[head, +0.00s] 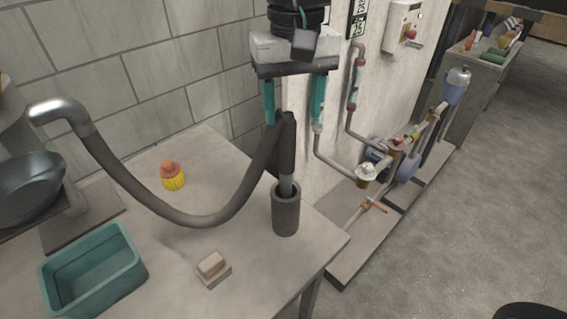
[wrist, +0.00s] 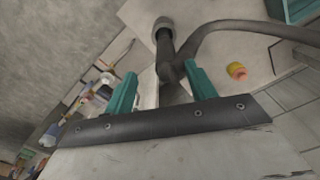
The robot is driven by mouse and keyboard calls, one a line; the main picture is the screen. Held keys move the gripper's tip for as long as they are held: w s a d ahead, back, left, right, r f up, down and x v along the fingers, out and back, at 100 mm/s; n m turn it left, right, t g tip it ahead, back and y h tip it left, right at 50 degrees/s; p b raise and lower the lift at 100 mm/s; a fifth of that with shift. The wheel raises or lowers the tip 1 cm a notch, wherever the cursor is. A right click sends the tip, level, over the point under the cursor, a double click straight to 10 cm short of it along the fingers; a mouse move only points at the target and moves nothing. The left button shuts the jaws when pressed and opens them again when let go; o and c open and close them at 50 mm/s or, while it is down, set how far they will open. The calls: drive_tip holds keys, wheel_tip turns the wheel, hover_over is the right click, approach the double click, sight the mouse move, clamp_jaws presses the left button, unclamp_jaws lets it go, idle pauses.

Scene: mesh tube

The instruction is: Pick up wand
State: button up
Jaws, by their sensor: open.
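The wand (head: 287,150) is a dark grey cylinder standing upright in a round grey holder (head: 286,213) near the right edge of the table. A thick grey hose (head: 205,221) joins the wand at its top. My gripper (head: 294,122) points down above the wand, its two teal fingers open and apart. The wand's top shows at about fingertip height, but whether it is between the fingers in depth I cannot tell. In the wrist view, the wand (wrist: 166,48) and hose bend appear just beyond the gap between the open fingers (wrist: 161,75).
A teal bin (head: 95,270), a small beige block (head: 213,268) and a yellow-orange item (head: 172,176) rest on the table. The hose hangs in a loop from a metal elbow (head: 58,108) at left. A wall panel with pipes (head: 366,172) stands to the right.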

sight(286, 141)
drive_tip(key=f, duration=0.5)
drive_tip(key=a+f, duration=0.1)
drive_tip(key=f, duration=0.1)
drive_tip(key=shift+f, duration=0.4)
drive_tip(key=shift+c, duration=0.4)
clamp_jaws()
drive_tip(key=shift+r, duration=0.1)
wheel_tip(286, 141, up, 18)
